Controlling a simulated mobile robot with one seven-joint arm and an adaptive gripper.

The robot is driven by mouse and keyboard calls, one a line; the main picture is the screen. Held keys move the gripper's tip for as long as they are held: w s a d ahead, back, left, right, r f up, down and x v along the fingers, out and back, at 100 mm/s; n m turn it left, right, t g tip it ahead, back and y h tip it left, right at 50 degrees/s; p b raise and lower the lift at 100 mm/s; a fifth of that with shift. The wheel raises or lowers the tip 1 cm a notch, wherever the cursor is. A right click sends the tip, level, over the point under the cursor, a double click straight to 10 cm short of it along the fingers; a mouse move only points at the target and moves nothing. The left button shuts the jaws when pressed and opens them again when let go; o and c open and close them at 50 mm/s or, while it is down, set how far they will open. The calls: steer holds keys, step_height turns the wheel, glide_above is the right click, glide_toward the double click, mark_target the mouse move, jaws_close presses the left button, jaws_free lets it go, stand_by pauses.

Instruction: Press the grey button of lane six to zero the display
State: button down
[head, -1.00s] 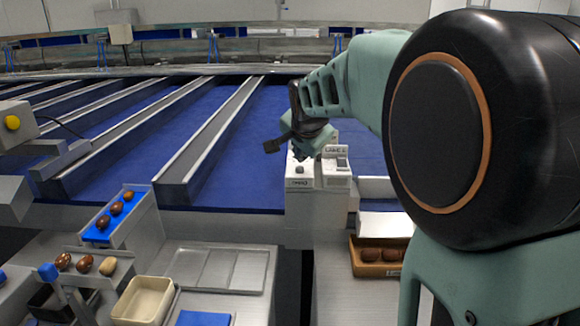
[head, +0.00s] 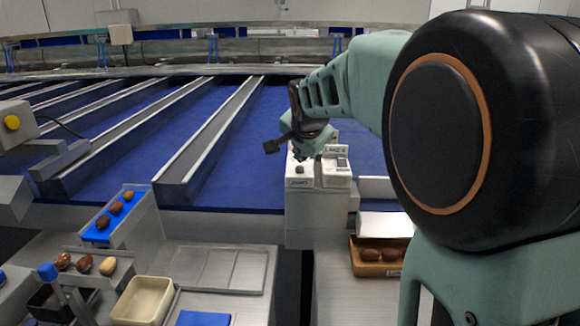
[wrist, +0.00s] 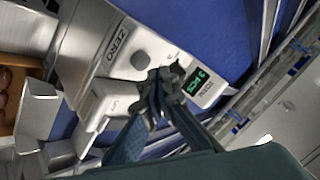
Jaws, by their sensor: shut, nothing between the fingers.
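The white control box (head: 303,184) stands at the front edge of the blue lane bed, right of centre in the head view. In the wrist view its panel (wrist: 97,62) carries the word ZERO beside a round grey button (wrist: 140,60). A small display (wrist: 197,81) with green characters, which look like "3 PCS", sits on the other side of my fingers. My gripper (wrist: 165,84) is shut and empty, its tips over the panel between button and display. They appear apart from the button; their height above it is hard to tell.
A brown tray (head: 376,272) of dates stands right of the box. Dates on a blue-lined ramp (head: 134,223), a cream bin (head: 136,304) and a metal tray (head: 238,290) are at the lower left. Metal lane dividers (head: 208,141) run back across the blue bed.

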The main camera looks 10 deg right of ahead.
mark_target(301, 168)
steer(key=shift+f+b, duration=0.35)
steer(key=shift+f, duration=0.05)
steer(key=shift+f+b, duration=0.45)
steer(key=shift+f, duration=0.05)
stand_by(0.5)
steer(key=shift+r, duration=0.15)
steer(key=shift+r+p, duration=0.55)
steer(key=shift+r, duration=0.25)
steer(key=shift+r+p, duration=1.7)
steer(key=shift+r, duration=0.85)
